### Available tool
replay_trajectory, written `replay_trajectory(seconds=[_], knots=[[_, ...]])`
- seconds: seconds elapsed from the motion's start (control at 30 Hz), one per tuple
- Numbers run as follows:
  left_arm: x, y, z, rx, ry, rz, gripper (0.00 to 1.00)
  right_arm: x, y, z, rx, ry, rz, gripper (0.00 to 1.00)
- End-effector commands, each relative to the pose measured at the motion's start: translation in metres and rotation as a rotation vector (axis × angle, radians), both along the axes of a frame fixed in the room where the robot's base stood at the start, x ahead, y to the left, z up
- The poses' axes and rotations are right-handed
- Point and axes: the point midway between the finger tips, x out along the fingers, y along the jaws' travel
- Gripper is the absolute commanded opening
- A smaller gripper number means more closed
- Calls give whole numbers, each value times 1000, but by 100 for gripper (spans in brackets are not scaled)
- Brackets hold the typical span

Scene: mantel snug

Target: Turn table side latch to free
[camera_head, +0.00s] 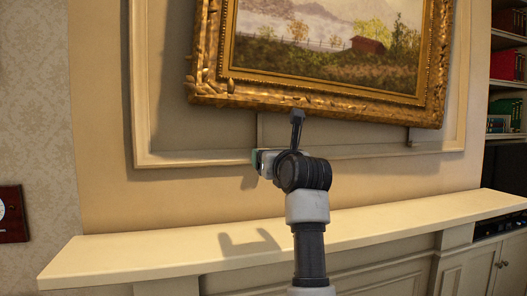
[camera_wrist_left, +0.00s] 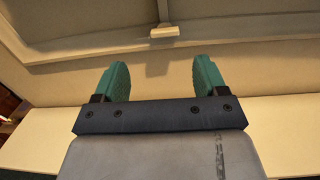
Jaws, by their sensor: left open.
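My left gripper (camera_head: 257,162) is at the lower edge of the wall panel, above the mantel shelf. In the head view my wrist hides most of it, and only a bit of teal finger shows. In the left wrist view the gripper (camera_wrist_left: 161,72) is open, with two teal fingers apart and nothing between them. A small pale block (camera_wrist_left: 165,32) sits beyond the fingertips near the top of that view. I cannot tell whether it is the latch. No table or clear latch shows in the head view. My right gripper is not in view.
A gold-framed landscape painting (camera_head: 325,52) hangs tilted on the wall just above my arm. The cream mantel shelf (camera_head: 140,258) runs below and is bare, with my arm's shadow on it. A bookshelf (camera_head: 505,115) stands at the right, and a dark wall plaque (camera_head: 12,213) hangs at the left.

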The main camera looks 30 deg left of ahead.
Motion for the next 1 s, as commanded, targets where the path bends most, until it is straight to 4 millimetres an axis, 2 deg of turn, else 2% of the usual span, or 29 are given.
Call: replay_trajectory(seconds=[0.17,0.5,0.7,1.0], knots=[[8,2,6,-61,3,-31,72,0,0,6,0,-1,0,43],[47,49,8,-55,7,-27,72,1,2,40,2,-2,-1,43],[66,70,6,-54,5,-28,72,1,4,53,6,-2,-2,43],[73,78,3,-55,2,-29,72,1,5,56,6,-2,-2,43]])
